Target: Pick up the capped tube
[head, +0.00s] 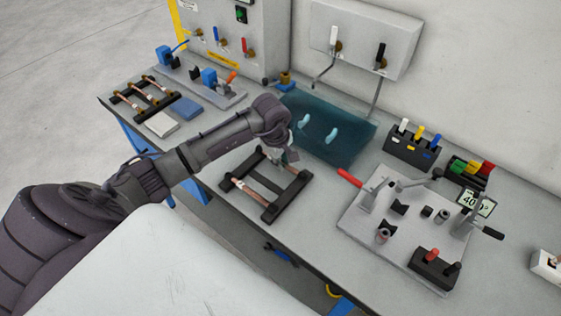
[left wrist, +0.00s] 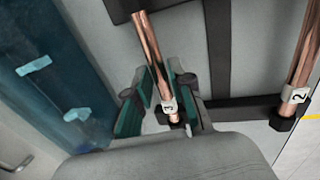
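A copper tube labelled 3 (left wrist: 153,55) lies across a black rack, which shows in the head view (head: 292,193). My left gripper (head: 286,157) is over the far side of this rack. In the left wrist view its two teal-padded fingers (left wrist: 160,100) stand on either side of tube 3, spread, with a gap visible on the left side. A second copper tube labelled 2 (left wrist: 301,65) lies in the same rack, and it also shows in the head view (head: 250,194). I cannot tell which tube has a cap. My right gripper is not in view.
A blue translucent mat (head: 345,150) with two pale pieces lies behind the rack. A grey fixture plate (head: 365,233) with a red-handled clamp stands to the right. Another rack of tubes (head: 143,100) is at the far left. The bench's front edge runs close below the rack.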

